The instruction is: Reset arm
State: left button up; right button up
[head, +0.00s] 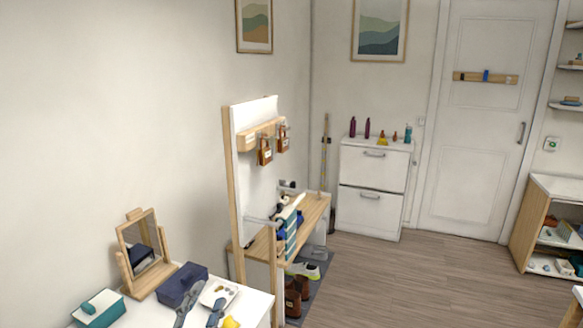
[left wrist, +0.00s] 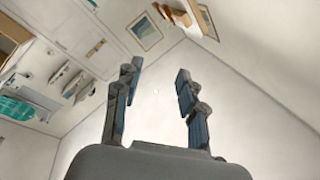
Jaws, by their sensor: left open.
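My left gripper (head: 210,294) shows at the bottom of the head view, its two blue-grey fingers in front of the white table top (head: 250,306). In the left wrist view my left gripper (left wrist: 157,80) points upward with its fingers spread wide. Nothing is between the fingers, and only bare wall shows behind them. My right gripper is in neither view.
A teal box (head: 100,308), a mirror (head: 140,245), a dark blue box (head: 182,284) and a white tray (head: 226,291) stand near my left gripper. A wooden wardrobe stand (head: 236,200) rises beyond. Open floor (head: 410,285) lies to the right.

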pick_arm(q)
jog(key=s+a+f+n+g+y, duration=0.3)
jog(key=s+f+n+g, duration=0.15)
jog(key=f, duration=0.35)
jog(key=s+a+f+n+g+y, duration=0.25)
jog(key=s+f+n+g, duration=0.2)
jog(key=f, duration=0.35)
jog(key=s+d+f+n+g+h, duration=0.1)
jog(key=s+f+g, duration=0.3)
jog(key=s, duration=0.5)
jog(key=s+f+g+h, duration=0.1)
jog(key=s+f+g, duration=0.25)
jog(key=s, duration=0.55)
notch_tip(320, 180, down, 35)
jog(key=s+g+b, duration=0.1)
jog(key=s+b, duration=0.1)
jog(key=b, duration=0.4)
jog(key=s+a+f+g+b, duration=0.1)
jog(key=s+a+f+b, duration=0.2)
jog(key=s+f, duration=1.3)
notch_tip(320, 180, down, 2)
jog(key=shift+f+b, duration=0.2)
jog(key=shift+b, duration=0.3)
